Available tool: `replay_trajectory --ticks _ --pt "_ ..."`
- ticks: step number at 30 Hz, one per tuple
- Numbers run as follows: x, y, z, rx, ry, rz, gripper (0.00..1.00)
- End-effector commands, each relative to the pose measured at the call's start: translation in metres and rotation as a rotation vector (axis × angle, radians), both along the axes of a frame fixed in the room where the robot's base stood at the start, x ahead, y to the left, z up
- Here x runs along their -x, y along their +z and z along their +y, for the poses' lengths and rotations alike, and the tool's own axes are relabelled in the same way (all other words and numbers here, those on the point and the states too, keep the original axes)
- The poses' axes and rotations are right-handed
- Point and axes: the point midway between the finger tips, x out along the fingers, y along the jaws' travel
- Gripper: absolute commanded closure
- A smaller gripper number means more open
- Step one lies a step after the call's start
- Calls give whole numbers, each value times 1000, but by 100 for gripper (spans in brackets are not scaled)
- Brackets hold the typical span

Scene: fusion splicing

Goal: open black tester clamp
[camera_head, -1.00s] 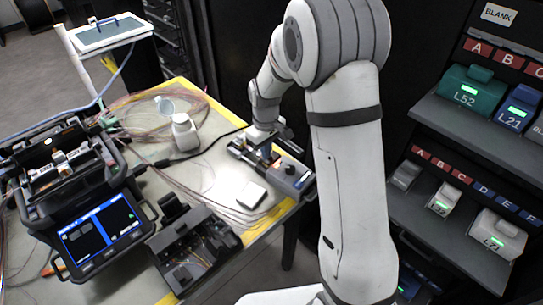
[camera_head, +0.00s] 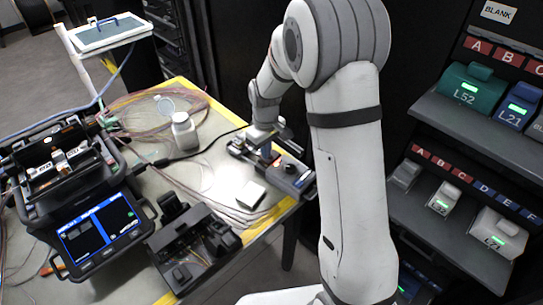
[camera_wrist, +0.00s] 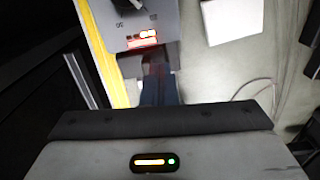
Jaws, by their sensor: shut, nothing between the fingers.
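The tester (camera_head: 292,176) is a small grey box with a dark knob, lying at the right edge of the table. In the wrist view the tester (camera_wrist: 140,22) shows at the top, with its knob and a lit red display. My gripper (camera_head: 268,153) is down over the far left part of the tester. In the wrist view my gripper (camera_wrist: 158,88) is shut, its dark fingers pointing at the tester just below the display. The black clamp cannot be made out clearly; the fingers and wrist cover that area. I cannot tell whether the fingers touch it.
A white square block (camera_head: 251,195) lies close in front of the tester. A black tool case (camera_head: 192,246) and the fusion splicer (camera_head: 75,190) stand left. A white bottle (camera_head: 185,132) and loose fibres lie behind. Shelves with coloured modules (camera_head: 470,90) stand at right.

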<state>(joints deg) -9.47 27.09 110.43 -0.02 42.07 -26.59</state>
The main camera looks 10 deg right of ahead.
Motion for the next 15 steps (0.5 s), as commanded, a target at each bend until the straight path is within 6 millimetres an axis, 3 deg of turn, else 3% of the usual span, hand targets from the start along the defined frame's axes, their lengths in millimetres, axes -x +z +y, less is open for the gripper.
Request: replay_trajectory --ticks 4,15 --pt "3 -13 0 2 0 12 100" --pt "5 -17 -1 2 0 18 100"
